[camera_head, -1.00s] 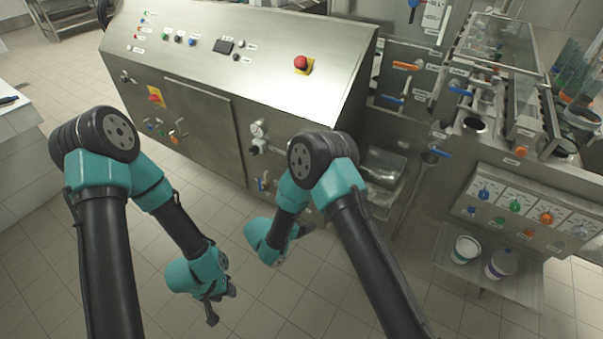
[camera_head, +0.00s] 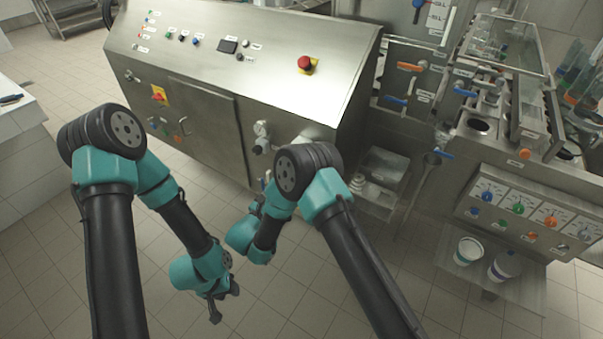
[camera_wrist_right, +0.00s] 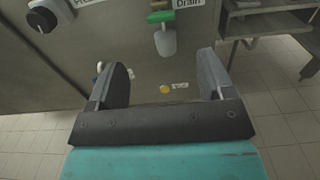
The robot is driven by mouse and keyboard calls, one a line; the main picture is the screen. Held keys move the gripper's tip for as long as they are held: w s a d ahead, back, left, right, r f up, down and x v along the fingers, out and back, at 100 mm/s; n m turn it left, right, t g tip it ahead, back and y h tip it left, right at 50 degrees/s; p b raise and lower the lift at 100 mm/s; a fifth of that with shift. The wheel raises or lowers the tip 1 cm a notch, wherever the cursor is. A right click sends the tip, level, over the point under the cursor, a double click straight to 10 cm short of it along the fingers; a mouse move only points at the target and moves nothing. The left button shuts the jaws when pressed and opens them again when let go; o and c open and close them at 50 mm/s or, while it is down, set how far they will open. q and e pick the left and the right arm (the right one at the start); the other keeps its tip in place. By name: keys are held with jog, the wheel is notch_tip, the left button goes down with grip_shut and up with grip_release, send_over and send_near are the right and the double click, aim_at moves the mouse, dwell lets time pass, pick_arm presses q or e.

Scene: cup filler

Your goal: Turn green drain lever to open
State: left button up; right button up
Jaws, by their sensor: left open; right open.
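The green drain lever (camera_wrist_right: 161,16) shows at the top of the right wrist view, under a label reading "Drain" and above a pale spout (camera_wrist_right: 166,42) on the steel cabinet front. My right gripper (camera_wrist_right: 168,70) is open and empty, its two fingers pointing at the cabinet below and either side of the lever, not touching it. In the head view the lever is hidden behind my right arm. My left gripper (camera_head: 222,302) is open and empty, low over the tiled floor at the left.
The steel control cabinet (camera_head: 215,60) has a red emergency button (camera_head: 305,63) on its sloped top. A black knob (camera_wrist_right: 42,19) is at the wrist view's upper left. The floor before the cabinet is clear.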

jog(key=x, duration=1.5)
jog(key=shift+w, duration=0.15)
jog(key=c, duration=0.9)
